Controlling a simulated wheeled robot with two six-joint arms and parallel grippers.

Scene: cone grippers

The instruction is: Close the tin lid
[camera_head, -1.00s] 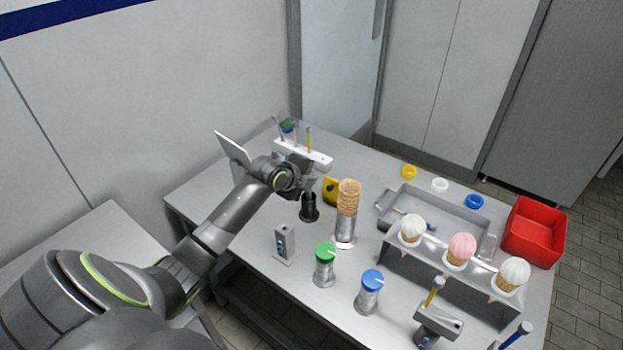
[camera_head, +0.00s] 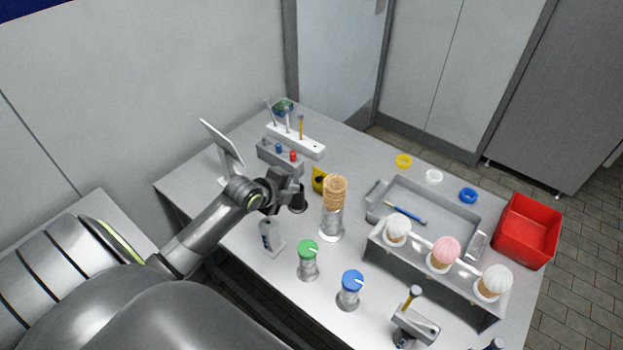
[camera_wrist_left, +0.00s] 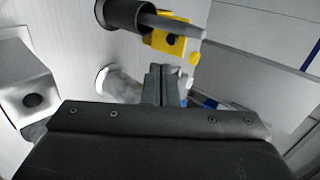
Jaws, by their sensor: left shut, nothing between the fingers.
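I cannot pick out a tin with an open lid for certain. A small blue-green box (camera_head: 284,105) at the table's far left corner has a clear upright piece beside it, too small to read. My left gripper (camera_head: 290,196) is low over the left part of the table, by a black cup (camera_head: 298,203) that it partly overlaps. In the left wrist view its fingers (camera_wrist_left: 164,82) are together and empty, with the black cup (camera_wrist_left: 140,16) beyond them and a yellow block (camera_wrist_left: 168,38) next to it. My right gripper is not in view.
Cone stack (camera_head: 334,192), green-capped jar (camera_head: 308,258) and blue-capped jar (camera_head: 350,288) stand nearby. A grey stand (camera_head: 272,240) is close below the arm. A metal tray (camera_head: 450,212), ice-cream rack (camera_head: 407,262) and red bin (camera_head: 528,232) fill the right. A white rack (camera_head: 310,146) stands behind.

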